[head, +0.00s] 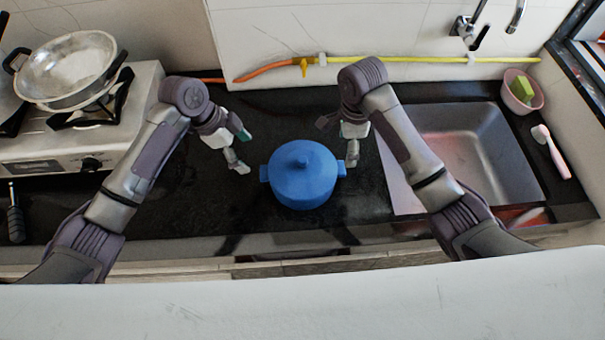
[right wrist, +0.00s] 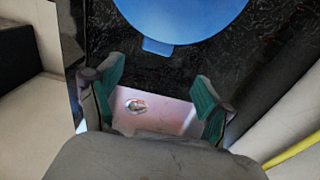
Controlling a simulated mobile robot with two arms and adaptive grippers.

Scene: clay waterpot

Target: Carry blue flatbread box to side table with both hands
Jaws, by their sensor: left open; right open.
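The blue flatbread box (head: 303,185) is a round lidded pot with a knob and two small side handles. It stands upright on the black counter (head: 225,205). My left gripper (head: 241,151) is open and empty, left of the box, with a gap to the left handle. My right gripper (head: 341,142) is open close by the right handle; the head view does not show whether they touch. In the right wrist view the box (right wrist: 180,18) is at the top, its handle beyond the open fingers of my right gripper (right wrist: 158,90), not between them. I see no side table.
A stove (head: 35,150) with a metal pan (head: 68,68) is at left. A sink (head: 480,150) is at right, with a pink bowl (head: 520,95) and a pink-handled brush (head: 552,152) beyond. A yellow hose (head: 410,60) runs along the wall.

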